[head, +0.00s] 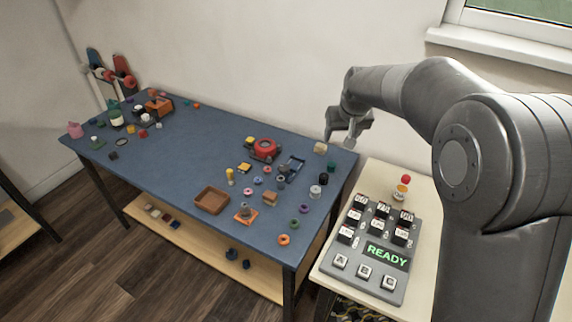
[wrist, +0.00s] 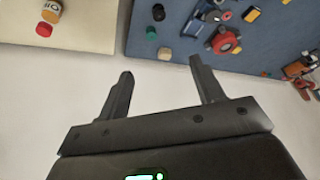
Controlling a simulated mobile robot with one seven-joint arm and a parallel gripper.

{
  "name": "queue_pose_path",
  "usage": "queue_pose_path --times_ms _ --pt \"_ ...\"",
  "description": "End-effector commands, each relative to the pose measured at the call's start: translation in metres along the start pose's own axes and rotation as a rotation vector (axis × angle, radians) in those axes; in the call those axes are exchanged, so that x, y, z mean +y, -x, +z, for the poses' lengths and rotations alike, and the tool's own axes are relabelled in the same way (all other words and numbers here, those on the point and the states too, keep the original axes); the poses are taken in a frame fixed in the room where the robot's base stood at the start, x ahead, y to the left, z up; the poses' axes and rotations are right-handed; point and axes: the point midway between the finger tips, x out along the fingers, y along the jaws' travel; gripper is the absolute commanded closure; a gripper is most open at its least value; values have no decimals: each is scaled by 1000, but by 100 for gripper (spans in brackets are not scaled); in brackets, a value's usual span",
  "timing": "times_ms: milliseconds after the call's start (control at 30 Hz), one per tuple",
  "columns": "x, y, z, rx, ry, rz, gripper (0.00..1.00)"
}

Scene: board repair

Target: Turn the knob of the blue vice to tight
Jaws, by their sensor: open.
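The blue vice (head: 292,166) stands on the blue-topped table, right of the red round device. In the wrist view a blue and dark shape at the top edge (wrist: 203,10) appears to be the same vice, partly cut off. Its knob is too small to make out clearly, and I cannot tell how tight it is. My gripper (head: 341,138) is open and empty above the table's far right corner, up and to the right of the vice and apart from it. Its two spread fingers also show in the wrist view (wrist: 160,70).
The red round device (head: 263,148) stands left of the vice. A beige block (head: 320,148) and a black cylinder (head: 323,179) lie to its right. A brown tray (head: 212,200) is nearer the front. A button panel (head: 375,250) reading READY is on the side table.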

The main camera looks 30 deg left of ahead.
Motion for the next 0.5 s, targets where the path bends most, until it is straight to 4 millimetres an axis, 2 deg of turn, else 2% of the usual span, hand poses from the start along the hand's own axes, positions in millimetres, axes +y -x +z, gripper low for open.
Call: queue_pose_path --times_ms 33,100,300,400,500 --pt "-18 -23 -8 -8 26 -10 39" --pt "-40 -50 -18 -12 58 -22 39" --pt "-100 -120 -33 -22 137 -51 39" --pt "-120 -142 -35 -24 163 -59 39" --pt "-132 -155 -35 -25 179 -65 39"
